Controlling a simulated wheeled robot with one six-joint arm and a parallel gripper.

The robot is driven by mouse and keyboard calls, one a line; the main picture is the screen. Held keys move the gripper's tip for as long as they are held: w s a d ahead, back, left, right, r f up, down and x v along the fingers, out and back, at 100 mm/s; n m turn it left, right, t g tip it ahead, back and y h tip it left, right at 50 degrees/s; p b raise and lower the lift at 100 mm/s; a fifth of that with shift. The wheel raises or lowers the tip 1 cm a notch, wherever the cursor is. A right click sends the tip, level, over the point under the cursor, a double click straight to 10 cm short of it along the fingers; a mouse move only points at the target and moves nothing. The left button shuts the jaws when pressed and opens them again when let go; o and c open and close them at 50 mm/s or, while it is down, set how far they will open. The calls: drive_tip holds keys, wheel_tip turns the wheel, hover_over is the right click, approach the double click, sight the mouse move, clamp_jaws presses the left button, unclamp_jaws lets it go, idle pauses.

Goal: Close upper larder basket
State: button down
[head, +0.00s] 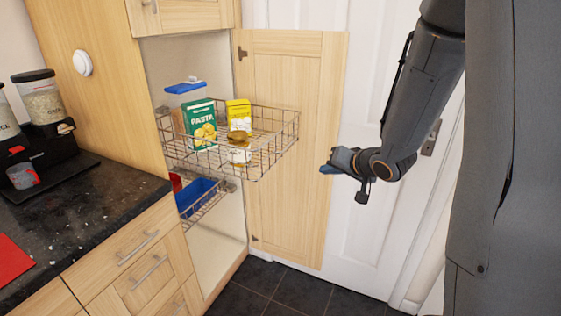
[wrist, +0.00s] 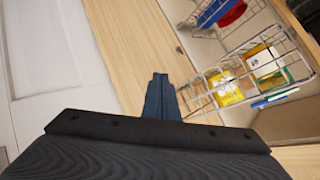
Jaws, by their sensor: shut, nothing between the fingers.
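The upper larder basket (head: 284,140) is a wire basket pulled out of the tall cupboard, past its front opening. It holds a green pasta box (head: 201,124), a yellow packet (head: 238,115) and other yellow food items. In the wrist view the upper basket (wrist: 196,97) shows right of the fingers. My gripper (head: 329,167) is shut and empty, right of the basket and apart from it, by the outer edge of the open cupboard door (head: 288,205). In the wrist view its fingers (wrist: 161,80) are together in front of the door panel.
A lower wire basket (head: 208,202) with a blue container (head: 196,194) sits below, partly out. A dark worktop (head: 85,215) with cereal dispensers (head: 40,100) stands left. A white door (head: 375,230) is behind my arm. The dark tiled floor (head: 285,290) is clear.

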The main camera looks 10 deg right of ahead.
drive_tip(key=a+m+t+y, duration=0.1)
drive_tip(key=y, duration=0.4)
drive_tip(key=m+g+y, duration=0.1)
drive_tip(key=m+y, duration=0.1)
drive_tip(key=y, duration=0.5)
approach(270, 156)
drive_tip(key=p+x, duration=0.2)
drive_tip(key=x, duration=0.4)
drive_tip(key=shift+w+a+r, duration=0.1)
drive_tip(key=shift+a+r, duration=0.05)
drive_tip(key=shift+a, duration=0.05)
drive_tip(key=shift+w, duration=0.1)
